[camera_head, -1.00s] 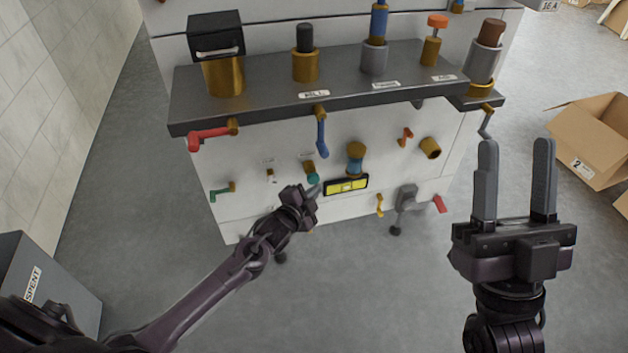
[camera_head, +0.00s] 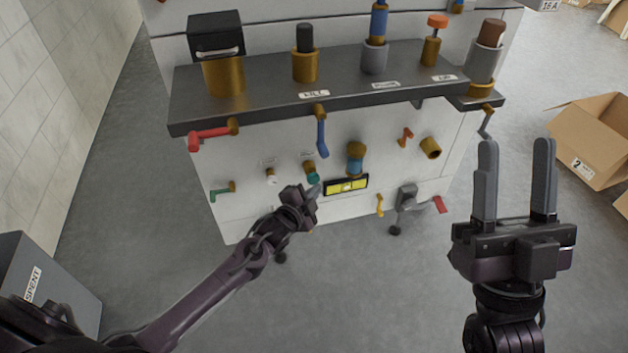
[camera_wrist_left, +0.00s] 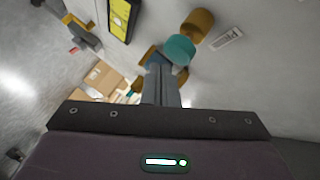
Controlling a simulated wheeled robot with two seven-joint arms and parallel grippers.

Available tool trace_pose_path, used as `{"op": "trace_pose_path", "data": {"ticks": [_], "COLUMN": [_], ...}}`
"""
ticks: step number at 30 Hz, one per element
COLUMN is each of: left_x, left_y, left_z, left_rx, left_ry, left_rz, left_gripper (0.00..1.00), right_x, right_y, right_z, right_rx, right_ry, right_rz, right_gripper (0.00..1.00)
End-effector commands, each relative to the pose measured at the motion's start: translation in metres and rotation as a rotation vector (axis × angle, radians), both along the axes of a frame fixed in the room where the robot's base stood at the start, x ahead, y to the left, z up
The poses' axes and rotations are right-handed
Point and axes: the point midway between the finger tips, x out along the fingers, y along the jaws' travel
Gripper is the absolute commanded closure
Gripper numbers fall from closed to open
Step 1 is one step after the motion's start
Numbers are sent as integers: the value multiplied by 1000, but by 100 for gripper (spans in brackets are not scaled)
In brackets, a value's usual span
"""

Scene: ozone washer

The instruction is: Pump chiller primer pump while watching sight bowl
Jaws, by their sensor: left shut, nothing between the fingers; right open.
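A teal knob on a brass stem (camera_head: 312,177) sticks out of the white machine's front panel. It also shows in the left wrist view (camera_wrist_left: 180,50). A bowl-like fitting with a blue band between brass ends (camera_head: 355,162) is to its right. A small white knob (camera_head: 271,177) is to its left. My right gripper (camera_head: 516,150) is open and empty, right of the machine.
A yellow level gauge (camera_head: 346,185) sits below the blue-banded fitting. Red (camera_head: 208,137), blue (camera_head: 321,136) and green (camera_head: 220,192) handles stick out nearby. A dark shelf (camera_head: 345,88) overhangs the panel. An open carton (camera_head: 592,140) stands right; a grey SPENT bin (camera_head: 48,285) stands lower left.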

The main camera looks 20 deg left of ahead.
Motion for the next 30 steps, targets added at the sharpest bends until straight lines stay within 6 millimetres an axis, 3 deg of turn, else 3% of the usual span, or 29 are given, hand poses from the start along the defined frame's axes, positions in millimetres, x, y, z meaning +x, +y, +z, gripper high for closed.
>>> {"op": "trace_pose_path", "data": {"ticks": [30], "left_x": [7], "left_y": [5], "left_z": [0], "left_rx": [0], "left_ry": [0], "left_rz": [0], "left_gripper": [100], "right_x": [0], "right_y": [1], "right_z": [-2], "right_rx": [-3], "right_ry": [5], "right_rz": [3], "right_gripper": [54]}}
